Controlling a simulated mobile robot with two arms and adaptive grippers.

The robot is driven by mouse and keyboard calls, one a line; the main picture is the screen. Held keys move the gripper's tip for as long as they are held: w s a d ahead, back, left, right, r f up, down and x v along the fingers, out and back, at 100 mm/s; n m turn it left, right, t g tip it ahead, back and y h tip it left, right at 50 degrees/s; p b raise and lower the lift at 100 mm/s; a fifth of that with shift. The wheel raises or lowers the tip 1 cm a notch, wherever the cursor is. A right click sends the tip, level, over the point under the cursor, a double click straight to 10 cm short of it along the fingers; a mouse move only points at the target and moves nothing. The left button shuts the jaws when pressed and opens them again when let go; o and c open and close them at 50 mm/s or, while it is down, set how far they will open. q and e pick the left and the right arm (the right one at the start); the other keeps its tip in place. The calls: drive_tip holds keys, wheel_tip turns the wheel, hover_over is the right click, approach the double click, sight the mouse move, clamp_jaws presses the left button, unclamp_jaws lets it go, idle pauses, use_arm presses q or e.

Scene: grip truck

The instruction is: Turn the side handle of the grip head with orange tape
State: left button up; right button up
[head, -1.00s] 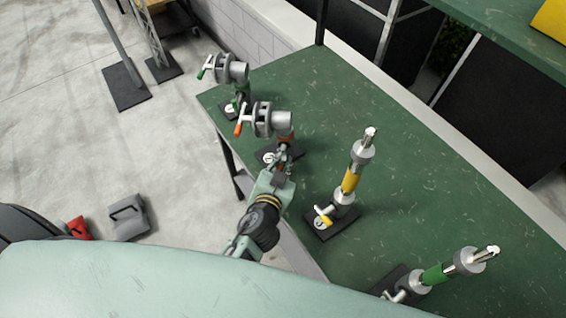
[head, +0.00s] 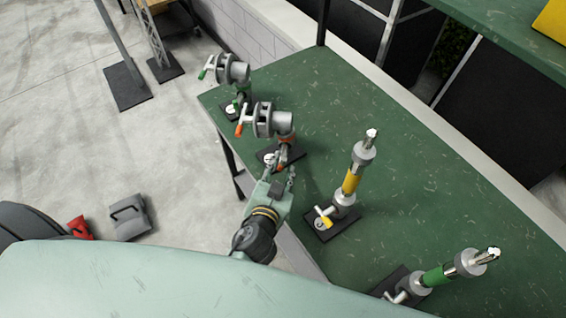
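The grip head with orange tape (head: 268,122) stands on a dark base plate (head: 293,151) near the left edge of the green table. Its side handle (head: 240,125) has an orange grip and sticks out to the left. The orange tape (head: 287,138) is partly visible below the head. My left gripper (head: 279,165) is just below this head, in front of its lower post and base, which it partly hides. Its fingers look spread apart, with nothing clearly held. Whether it touches the post cannot be told. My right gripper is not in view.
A green-taped head with a green handle (head: 233,70) stands behind. A yellow-taped post (head: 350,182) and a green-taped post (head: 436,275) stand to the right on the green table (head: 420,180). The table middle is clear. A grey case (head: 129,218) lies on the floor.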

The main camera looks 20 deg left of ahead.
use_arm(q)
drive_tip(key=v, duration=0.4)
idle(0.5)
